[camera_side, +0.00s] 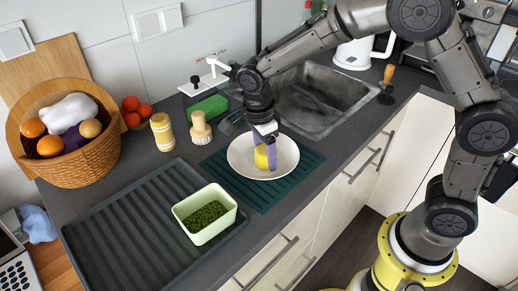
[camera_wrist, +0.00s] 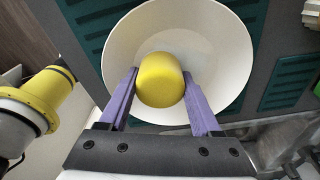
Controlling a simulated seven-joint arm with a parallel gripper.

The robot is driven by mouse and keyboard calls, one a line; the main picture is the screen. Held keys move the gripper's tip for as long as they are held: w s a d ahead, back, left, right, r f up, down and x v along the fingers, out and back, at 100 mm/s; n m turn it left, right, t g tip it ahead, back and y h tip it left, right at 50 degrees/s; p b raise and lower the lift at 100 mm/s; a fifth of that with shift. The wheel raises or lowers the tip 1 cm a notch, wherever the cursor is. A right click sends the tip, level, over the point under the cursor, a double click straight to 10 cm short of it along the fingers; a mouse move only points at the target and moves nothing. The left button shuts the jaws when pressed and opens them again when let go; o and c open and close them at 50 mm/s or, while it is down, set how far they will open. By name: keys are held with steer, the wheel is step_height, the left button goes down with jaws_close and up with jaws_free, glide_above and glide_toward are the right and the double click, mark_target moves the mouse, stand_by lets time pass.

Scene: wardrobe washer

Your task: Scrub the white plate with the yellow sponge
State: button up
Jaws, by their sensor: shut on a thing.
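The white plate (camera_side: 285,160) lies on a dark green ribbed mat (camera_side: 236,180) on the counter in front of the sink. In the wrist view, the white plate (camera_wrist: 215,50) fills the upper middle. My gripper (camera_side: 267,155) points down over the plate, and its purple fingers are shut on the yellow sponge (camera_side: 261,158). In the wrist view, the rounded yellow sponge (camera_wrist: 160,80) sits between the two fingertips (camera_wrist: 160,88), over the inside of the plate. I cannot tell whether the sponge touches the plate's surface.
A pale green tub (camera_side: 222,222) stands on a dark ribbed drainer left of the plate. The sink (camera_side: 320,97) is to the right; a fruit basket (camera_side: 85,160) is far left.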

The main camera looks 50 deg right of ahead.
steer(key=shift+f, duration=0.1)
steer(key=shift+w+d, duration=0.35)
steer(key=shift+w, duration=0.35)
steer(key=shift+w+d, duration=0.4)
steer(key=shift+w, duration=0.35)
steer(key=shift+w+d, duration=0.35)
steer(key=shift+w, duration=0.35)
steer(key=shift+s+a, duration=0.35)
steer(key=shift+s, duration=0.4)
steer(key=shift+s+a, duration=0.4)
steer(key=shift+s, duration=0.35)
steer(key=shift+s+a, duration=0.35)
steer(key=shift+s, duration=0.4)
steer(key=shift+w+d, duration=0.35)
steer(key=shift+w, duration=0.4)
steer(key=shift+w+d, duration=0.4)
steer(key=shift+w, duration=0.35)
steer(key=shift+w+d, duration=0.35)
steer(key=shift+w, duration=0.4)
